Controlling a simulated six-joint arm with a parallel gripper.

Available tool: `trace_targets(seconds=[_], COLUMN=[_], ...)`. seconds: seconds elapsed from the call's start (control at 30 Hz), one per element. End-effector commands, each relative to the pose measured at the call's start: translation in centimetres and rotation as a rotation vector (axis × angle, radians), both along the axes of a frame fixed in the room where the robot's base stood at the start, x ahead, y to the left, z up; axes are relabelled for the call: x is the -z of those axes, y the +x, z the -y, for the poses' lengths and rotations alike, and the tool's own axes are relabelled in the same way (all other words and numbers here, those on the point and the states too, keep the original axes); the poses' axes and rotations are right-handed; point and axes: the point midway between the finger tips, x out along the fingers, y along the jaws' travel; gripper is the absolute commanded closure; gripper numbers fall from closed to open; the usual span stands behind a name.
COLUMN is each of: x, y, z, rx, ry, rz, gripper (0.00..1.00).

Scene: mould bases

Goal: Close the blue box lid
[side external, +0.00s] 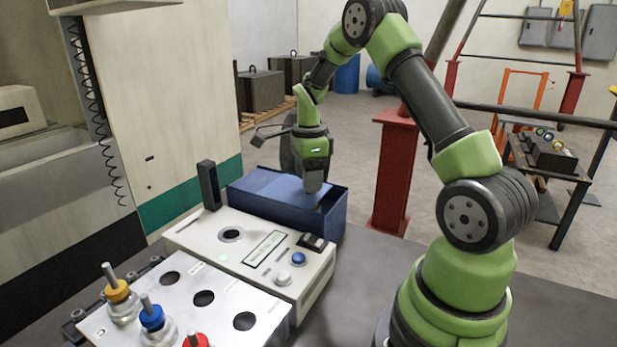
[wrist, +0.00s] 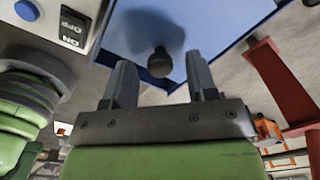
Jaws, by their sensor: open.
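The blue box (side external: 275,212) stands behind the white control panel in the side view. A lighter blue lid surface (side external: 262,184) shows across much of its top. Near the right end a small brownish patch shows inside the rim; I cannot tell how far the lid is open. In the wrist view the blue lid (wrist: 215,22) fills the upper middle, with a dark round knob (wrist: 160,63) near its edge. My gripper (side external: 312,186) is over the right part of the box, pointing down. Its two fingers are apart, with the knob appearing between their tips (wrist: 159,66); contact cannot be seen.
The white control panel (side external: 205,238) with buttons and a switch stands directly in front of the box. A plate (side external: 180,310) with holes and coloured-collar pins is nearer. A black upright post (side external: 208,185) stands left of the box. A red column (side external: 393,175) rises behind right.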

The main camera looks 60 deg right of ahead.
Motion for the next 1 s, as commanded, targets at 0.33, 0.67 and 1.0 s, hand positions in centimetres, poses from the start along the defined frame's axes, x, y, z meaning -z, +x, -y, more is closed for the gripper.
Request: trace_targets(seconds=[0.33, 0.67, 1.0], x=[0.4, 0.4, 0.4], y=[0.0, 0.0, -3.5], z=[0.0, 0.0, 0.1], rx=[0.000, -0.001, -0.002], ry=[0.000, 0.000, 0.000], rz=[0.000, 0.000, 0.001], gripper=[0.50, 1.00, 1.00])
